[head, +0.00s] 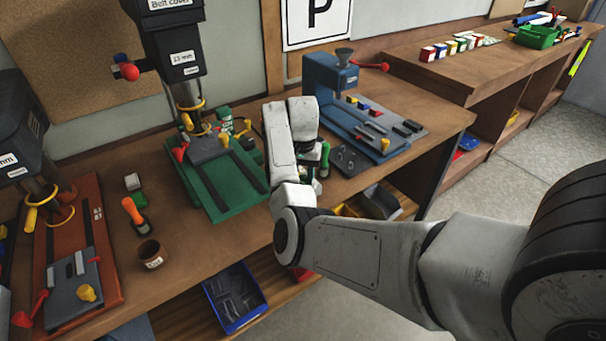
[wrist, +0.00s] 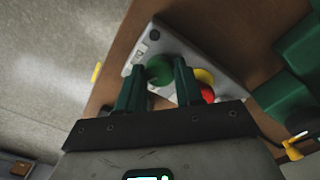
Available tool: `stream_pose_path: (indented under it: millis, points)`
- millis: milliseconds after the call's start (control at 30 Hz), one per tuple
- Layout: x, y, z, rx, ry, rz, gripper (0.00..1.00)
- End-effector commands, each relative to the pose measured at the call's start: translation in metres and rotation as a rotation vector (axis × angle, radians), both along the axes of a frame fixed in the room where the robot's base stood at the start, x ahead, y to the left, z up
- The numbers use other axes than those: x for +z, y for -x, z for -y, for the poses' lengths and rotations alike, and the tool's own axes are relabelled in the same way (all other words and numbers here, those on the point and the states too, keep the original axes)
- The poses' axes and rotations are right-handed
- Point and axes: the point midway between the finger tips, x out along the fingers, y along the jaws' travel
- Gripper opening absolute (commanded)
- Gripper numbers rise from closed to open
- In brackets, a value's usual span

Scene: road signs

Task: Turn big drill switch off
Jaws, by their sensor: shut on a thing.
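The big drill (head: 177,45) with a dark head and a "13 mm" label stands on a green base (head: 215,210) at the middle left. In the wrist view, a grey control plate (wrist: 138,52) carries a round green knob (wrist: 159,70), with a yellow part (wrist: 204,75) and a red button (wrist: 207,93) to the right. My gripper (wrist: 160,66) has its two green fingers on either side of the green knob and is shut on it. In the head view my arm hides the plate and most of the gripper.
Another drill on a red base (head: 80,240) is at the left. An orange-handled tool (head: 132,212) and a brown cup (head: 151,255) sit between them. Below is a blue bin (head: 235,298).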

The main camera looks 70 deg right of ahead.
Motion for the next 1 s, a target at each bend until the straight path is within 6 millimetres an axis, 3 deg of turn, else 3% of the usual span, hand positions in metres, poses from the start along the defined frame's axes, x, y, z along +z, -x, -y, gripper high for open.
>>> stream_pose_path:
  millis: [367,400,600,1000]
  points:
    - [0.0013,-0.0011,0.0005,-0.005,0.002,0.003,0.05]
    - [0.0014,-0.0011,0.0005,-0.005,0.002,0.003,0.38]
    - [0.0008,-0.0007,0.0003,-0.004,0.002,0.001,0.58]
    - [0.0084,-0.0009,0.0008,-0.004,0.003,0.003,0.61]
